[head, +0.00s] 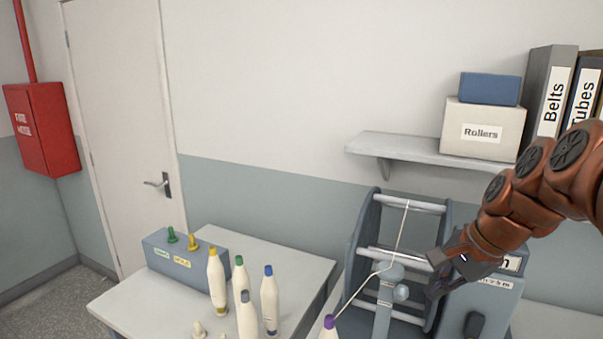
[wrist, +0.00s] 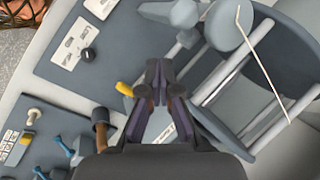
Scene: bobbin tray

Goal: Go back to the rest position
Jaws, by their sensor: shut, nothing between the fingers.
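My gripper (head: 440,286) hangs in front of the grey winding frame (head: 358,240) at the right of the head view, beside its grey control box (head: 478,293). In the wrist view the fingertips (wrist: 160,72) are together with nothing between them. The frame's rods and its round grey guide (wrist: 227,26) lie to the right there. A pale thread (head: 400,235) runs from the top rod past the guide to a purple-tipped bobbin (head: 328,328), partly cut off by the lower edge.
Several white bobbins with coloured tips, such as a yellow-tipped one (head: 216,277), stand upright on the table (head: 145,300) beside a grey-blue peg box (head: 185,264). A wall shelf (head: 400,147) with a Rollers box (head: 484,128) and binders is above the frame.

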